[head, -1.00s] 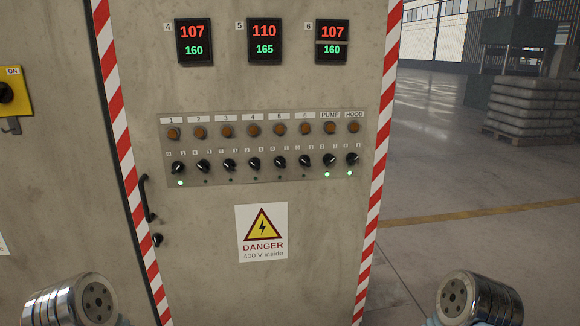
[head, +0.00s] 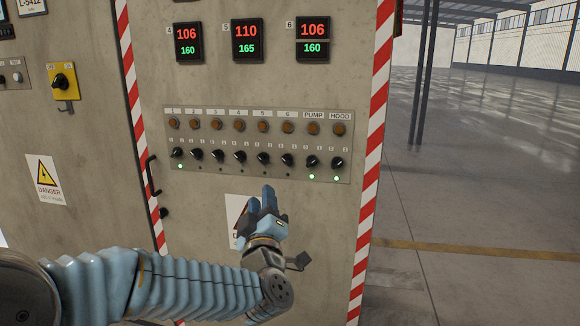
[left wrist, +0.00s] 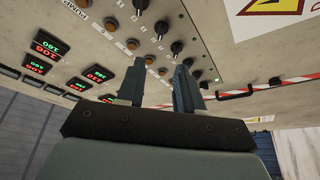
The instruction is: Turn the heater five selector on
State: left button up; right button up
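The heater five selector (head: 264,159) is a small black rotary knob under label 5 in the lower row of the control panel. The lamp (head: 264,173) under it is dark. In the left wrist view the knob (left wrist: 176,47) shows beyond the fingers, in a slanted row. My left gripper (head: 260,194) is just below this part of the panel in the head view, fingers pointing up towards it. Its two blue fingers (left wrist: 158,80) stand apart with nothing between them. I cannot tell its exact distance from the knob. My right gripper is out of view.
Neighbouring knobs four (head: 240,157) and six (head: 287,160) sit close on either side. Green lamps are lit under one, pump and hood. Orange buttons (head: 262,127) run above. My left arm partly covers the danger sign (head: 234,210). Open floor (head: 480,190) lies right.

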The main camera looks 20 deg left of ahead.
aim_at(261, 160)
pick_arm(q)
jog(key=p+x, duration=0.2)
jog(key=x, duration=1.1)
jog(key=shift+w+a+p, duration=0.25)
jog(key=shift+w+p, duration=0.05)
jog(key=shift+p, duration=0.05)
grip_shut()
